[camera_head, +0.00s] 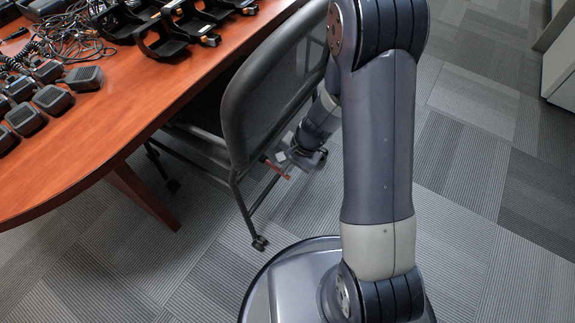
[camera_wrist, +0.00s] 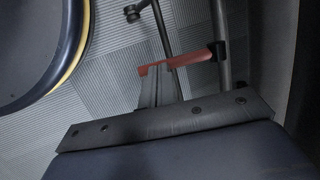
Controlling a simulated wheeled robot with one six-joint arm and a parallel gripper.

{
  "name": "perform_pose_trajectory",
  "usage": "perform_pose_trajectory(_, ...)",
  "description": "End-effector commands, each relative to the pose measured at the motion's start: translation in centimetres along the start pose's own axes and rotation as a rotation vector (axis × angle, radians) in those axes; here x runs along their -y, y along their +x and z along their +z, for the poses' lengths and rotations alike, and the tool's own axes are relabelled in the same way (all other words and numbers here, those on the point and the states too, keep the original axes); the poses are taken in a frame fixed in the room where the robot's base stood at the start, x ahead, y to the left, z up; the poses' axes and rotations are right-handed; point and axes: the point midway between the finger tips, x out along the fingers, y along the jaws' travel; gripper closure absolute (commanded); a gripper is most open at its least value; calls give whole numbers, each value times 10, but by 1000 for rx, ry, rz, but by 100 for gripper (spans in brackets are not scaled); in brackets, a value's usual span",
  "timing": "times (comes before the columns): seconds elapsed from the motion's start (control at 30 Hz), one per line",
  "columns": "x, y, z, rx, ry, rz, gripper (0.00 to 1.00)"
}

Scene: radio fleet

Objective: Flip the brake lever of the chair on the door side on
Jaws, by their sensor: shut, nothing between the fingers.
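The chair (camera_head: 262,95) with a dark mesh back and tube frame stands at the table's right edge. Its red brake lever (camera_head: 277,169) is low on the frame. In the wrist view the lever (camera_wrist: 190,63) runs left from a black clamp on a dark tube. My gripper (camera_head: 288,158) is shut and empty, beside the lever at the chair's lower right side. In the wrist view its fingertips (camera_wrist: 156,74) overlap the lever's left end; I cannot tell whether they touch it. My arm hides part of the chair's right side.
The reddish wooden table (camera_head: 110,125) at left carries radios, chargers and cables. A chair caster (camera_head: 260,243) stands on the grey carpet (camera_head: 480,170) near my base. The carpet at right is clear up to a pale cabinet (camera_head: 560,70).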

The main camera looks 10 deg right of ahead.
Motion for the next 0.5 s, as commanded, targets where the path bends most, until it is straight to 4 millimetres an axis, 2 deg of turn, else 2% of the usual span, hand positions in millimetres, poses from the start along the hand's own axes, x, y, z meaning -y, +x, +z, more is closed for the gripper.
perform_pose_trajectory(0.27, -5, 21, -2, 0, 0, 0, 100)
perform_pose_trajectory(0.5, -6, 23, -2, 1, 1, 5, 100)
